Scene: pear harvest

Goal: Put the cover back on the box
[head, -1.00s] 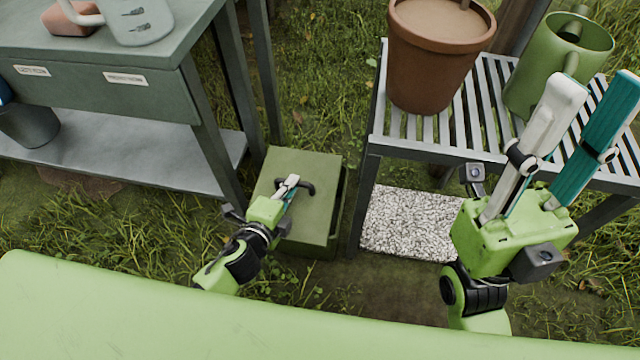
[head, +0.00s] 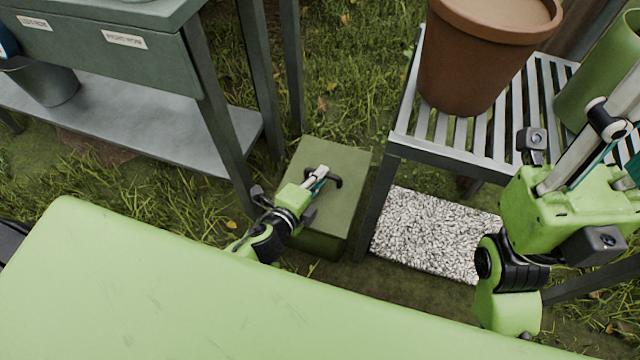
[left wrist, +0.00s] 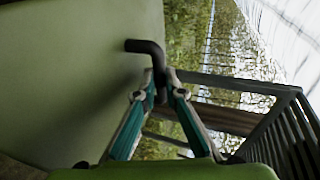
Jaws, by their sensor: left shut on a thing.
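The cover (head: 345,157) is a flat olive-green panel with a dark bar handle (head: 336,182). It lies over the green box (head: 322,246) on the ground in the head view; I cannot tell whether it is fully seated. My left gripper (head: 322,177) is shut on the handle from above. In the left wrist view, the fingers (left wrist: 161,88) close on the black handle (left wrist: 146,46), with the cover (left wrist: 75,70) filling the left side. My right gripper (head: 570,200) is at the right, empty, its fingers apart and their tips cut off by the frame.
A slatted bench (head: 430,150) stands close right of the box, bearing a terracotta pot (head: 480,60) and a green watering can (head: 610,70). A grey-green workbench (head: 110,60) stands left of the box.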

